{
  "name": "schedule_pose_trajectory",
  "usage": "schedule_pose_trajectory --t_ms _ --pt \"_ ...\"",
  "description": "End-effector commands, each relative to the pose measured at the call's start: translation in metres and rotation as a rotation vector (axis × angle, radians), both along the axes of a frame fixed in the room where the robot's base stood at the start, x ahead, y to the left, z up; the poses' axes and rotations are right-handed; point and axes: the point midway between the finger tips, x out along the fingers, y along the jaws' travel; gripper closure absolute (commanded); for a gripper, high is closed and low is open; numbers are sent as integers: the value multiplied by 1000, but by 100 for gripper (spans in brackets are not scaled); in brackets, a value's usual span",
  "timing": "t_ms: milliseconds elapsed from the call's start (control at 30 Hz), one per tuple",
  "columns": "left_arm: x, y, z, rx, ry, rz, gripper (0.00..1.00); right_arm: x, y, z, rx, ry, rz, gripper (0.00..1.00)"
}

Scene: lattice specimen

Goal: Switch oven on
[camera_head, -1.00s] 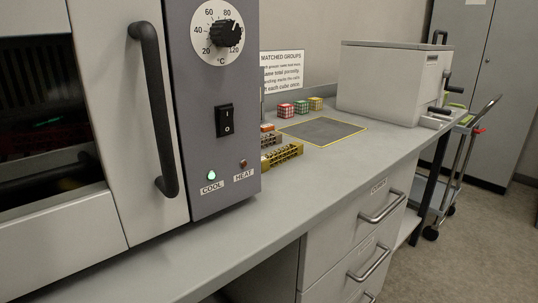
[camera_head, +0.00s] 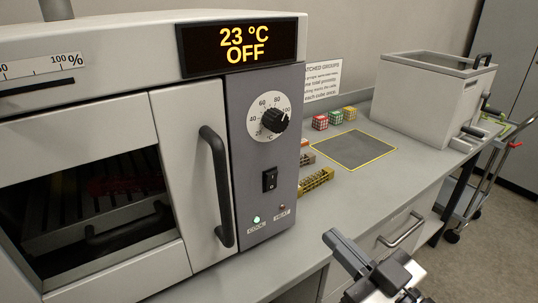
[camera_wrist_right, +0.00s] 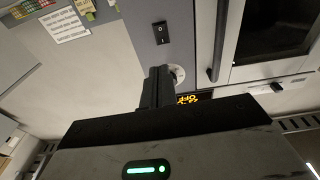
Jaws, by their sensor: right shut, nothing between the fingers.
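The oven (camera_head: 190,120) stands on the bench at the left, its display (camera_head: 243,46) reading "23 °C OFF". On its grey panel are a round dial with a black knob (camera_head: 275,119), a black rocker switch (camera_head: 270,180), a lit green COOL lamp (camera_head: 256,219) and a dark HEAT lamp (camera_head: 282,209). My right gripper (camera_head: 336,244) is shut and empty, in front of the bench, lower right of the panel and apart from it. In the right wrist view the switch (camera_wrist_right: 161,33) shows beyond the shut fingers (camera_wrist_right: 156,84), which partly cover the dial. My left gripper is not in view.
A vertical black door handle (camera_head: 217,187) stands out left of the panel. Right of the oven are a yellow lattice block (camera_head: 316,180), several coloured cubes (camera_head: 335,117), a dark yellow-edged mat (camera_head: 354,150) and a grey box (camera_head: 425,100). A drawer handle (camera_head: 400,232) sticks out below.

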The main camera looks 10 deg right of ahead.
Motion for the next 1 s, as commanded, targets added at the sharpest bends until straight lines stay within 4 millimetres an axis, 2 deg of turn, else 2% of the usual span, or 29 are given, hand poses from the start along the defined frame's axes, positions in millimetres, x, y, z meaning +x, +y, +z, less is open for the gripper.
schedule_pose_trajectory --t_ms 67,500,1000 --pt "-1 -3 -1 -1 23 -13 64 -3 2 7 7 -4 15 100" --pt "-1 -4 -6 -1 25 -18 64 2 5 5 9 -7 23 100" --pt "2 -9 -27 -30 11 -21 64 55 24 9 10 -12 23 100"
